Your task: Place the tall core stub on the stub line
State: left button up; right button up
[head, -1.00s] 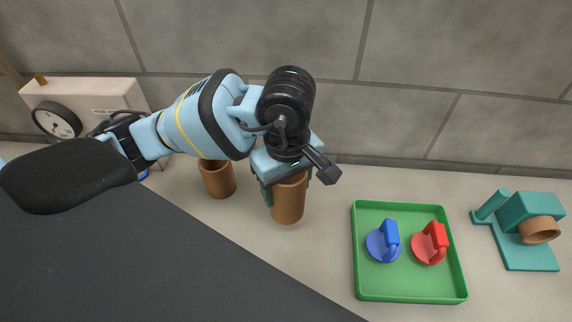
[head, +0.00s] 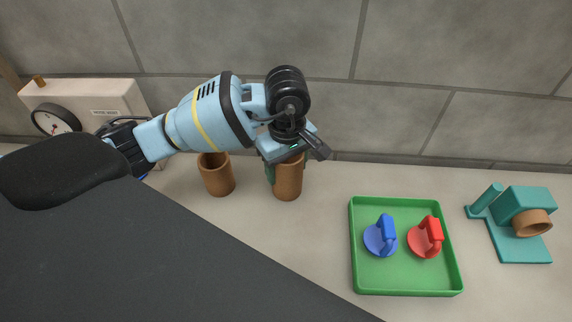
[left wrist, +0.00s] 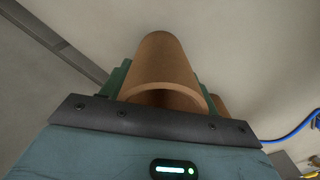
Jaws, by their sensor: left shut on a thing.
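A brown core stub (head: 288,182), a hollow cardboard-like tube, is held upright between the green fingers of my left gripper (head: 286,168). It fills the middle of the left wrist view (left wrist: 158,62), its near rim close to the palm. Whether its foot touches the worktop is hard to tell. A second brown core stub (head: 216,177) stands upright to its left with a gap between them; part of it shows at the right behind the held one in the left wrist view (left wrist: 217,103). I cannot make out a marked stub line. My right gripper is out of view.
A green tray (head: 357,286) to the right holds a blue piece (head: 381,238) and a red piece (head: 426,239). A teal stand (head: 524,248) with a brown ring is farther right. A gauge box (head: 108,98) stands at the left. A tiled wall closes off the back.

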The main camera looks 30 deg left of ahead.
pick_arm(q)
jog(key=shift+f, duration=0.2)
jog(key=o, duration=1)
jog(key=shift+r, duration=0.1)
notch_tip(320, 180, up, 12)
jog(key=shift+p, duration=0.35)
